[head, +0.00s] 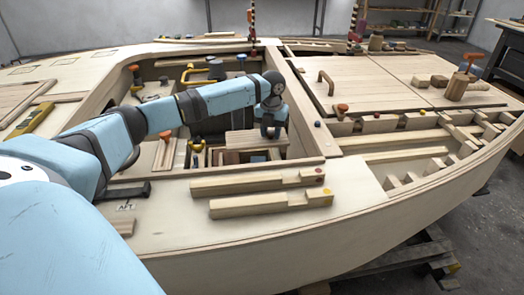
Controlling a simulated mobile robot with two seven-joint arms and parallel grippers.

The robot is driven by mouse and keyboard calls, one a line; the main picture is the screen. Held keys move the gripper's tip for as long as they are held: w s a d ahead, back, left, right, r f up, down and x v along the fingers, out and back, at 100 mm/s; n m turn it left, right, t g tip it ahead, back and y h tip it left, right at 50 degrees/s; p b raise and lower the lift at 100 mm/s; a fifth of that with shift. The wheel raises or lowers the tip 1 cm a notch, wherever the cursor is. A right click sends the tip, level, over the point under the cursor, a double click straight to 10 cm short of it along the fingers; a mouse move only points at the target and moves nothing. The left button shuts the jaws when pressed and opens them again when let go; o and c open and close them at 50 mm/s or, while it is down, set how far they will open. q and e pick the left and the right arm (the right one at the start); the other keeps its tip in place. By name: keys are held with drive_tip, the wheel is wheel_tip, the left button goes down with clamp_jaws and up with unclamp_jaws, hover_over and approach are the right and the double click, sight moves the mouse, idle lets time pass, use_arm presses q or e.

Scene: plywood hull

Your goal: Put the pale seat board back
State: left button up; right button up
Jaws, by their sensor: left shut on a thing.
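My left arm reaches from the left over the open cockpit well of the plywood hull. My left gripper (268,136) points down inside the well and is shut on a small pale board (246,140), seemingly the pale seat board. The board lies roughly level above some wooden blocks and a dark bluish opening (257,157). Whether the board touches what is below cannot be told. The fingertips are small and partly hidden by the wrist. My right gripper is not in view.
Two long wooden bars (250,183) lie on the near deck. A yellow level (35,118) lies on the left deck. Hatch boards with a wooden handle (326,82) cover the right deck. Tools and orange knobs stand around the well. A slotted rib row (420,160) is at right.

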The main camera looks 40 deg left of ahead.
use_arm(q)
wheel_tip(320, 180, down, 9)
drive_tip(key=b, duration=0.3)
drive_tip(key=shift+r, duration=0.2)
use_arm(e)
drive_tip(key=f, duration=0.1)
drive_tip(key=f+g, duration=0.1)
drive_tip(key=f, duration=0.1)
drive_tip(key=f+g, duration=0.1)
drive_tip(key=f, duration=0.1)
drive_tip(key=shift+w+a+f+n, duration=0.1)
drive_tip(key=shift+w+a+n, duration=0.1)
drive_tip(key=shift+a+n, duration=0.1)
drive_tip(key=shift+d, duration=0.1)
use_arm(q)
drive_tip(key=shift+f+p, duration=0.45)
drive_tip(key=shift+f, duration=0.2)
drive_tip(key=o, duration=1)
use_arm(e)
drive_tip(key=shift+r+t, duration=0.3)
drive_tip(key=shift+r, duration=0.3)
